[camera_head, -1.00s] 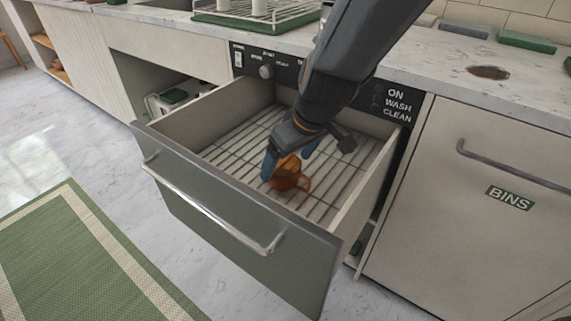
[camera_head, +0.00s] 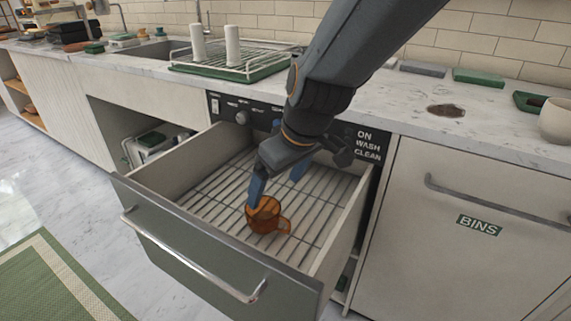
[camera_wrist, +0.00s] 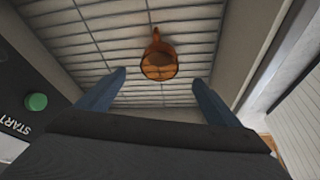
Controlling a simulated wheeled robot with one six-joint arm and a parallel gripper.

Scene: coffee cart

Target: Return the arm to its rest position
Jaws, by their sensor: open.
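My gripper (camera_head: 278,180) is over the open dishwasher drawer, its two blue fingers spread apart. In the wrist view the gripper (camera_wrist: 160,95) is open and empty between the fingers. An amber mug (camera_head: 266,216) stands on the drawer's wire rack with its handle to the right. In the wrist view the mug (camera_wrist: 159,62) is beyond the fingertips, apart from them. One finger covers part of the mug's rim in the head view, and I cannot tell there whether they touch.
The pulled-out drawer (camera_head: 190,235) has walls on both sides of my gripper. The countertop (camera_head: 405,100) runs behind my arm, with a dish rack (camera_head: 235,62) at left and a pale bowl (camera_head: 556,120) at right. A bins cabinet (camera_head: 470,260) is to the right.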

